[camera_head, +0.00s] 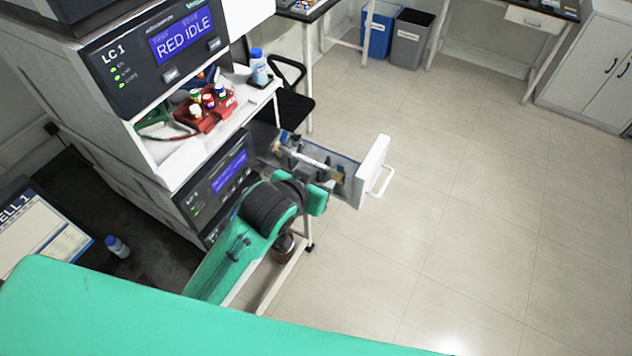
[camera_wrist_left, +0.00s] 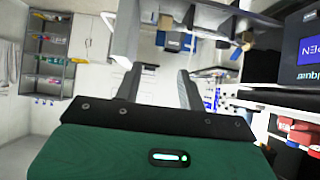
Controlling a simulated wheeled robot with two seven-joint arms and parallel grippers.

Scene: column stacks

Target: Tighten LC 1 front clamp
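The LC 1 stack (camera_head: 150,65) stands at left in the head view, its upper screen reading "RED IDLE". A white-fronted drawer (camera_head: 374,165) is pulled out to the right from its lower unit (camera_head: 215,180). A pale column (camera_head: 308,157) lies in the drawer, with a brownish fitting (camera_head: 338,175) near the drawer front; I cannot make out the front clamp's state. My left gripper (camera_head: 316,197) is beside the drawer's near side, its fingers mostly hidden there. In the left wrist view its two fingers (camera_wrist_left: 160,78) are apart with nothing between them. My right gripper is not visible.
A red tray (camera_head: 212,120) with capped bottles sits in the stack's open bay. A blue-capped bottle (camera_head: 258,68) stands behind it. A black chair (camera_head: 288,95) is beyond the drawer. Blue (camera_head: 380,35) and grey (camera_head: 409,42) bins stand farther back. The floor (camera_head: 470,210) at right is clear.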

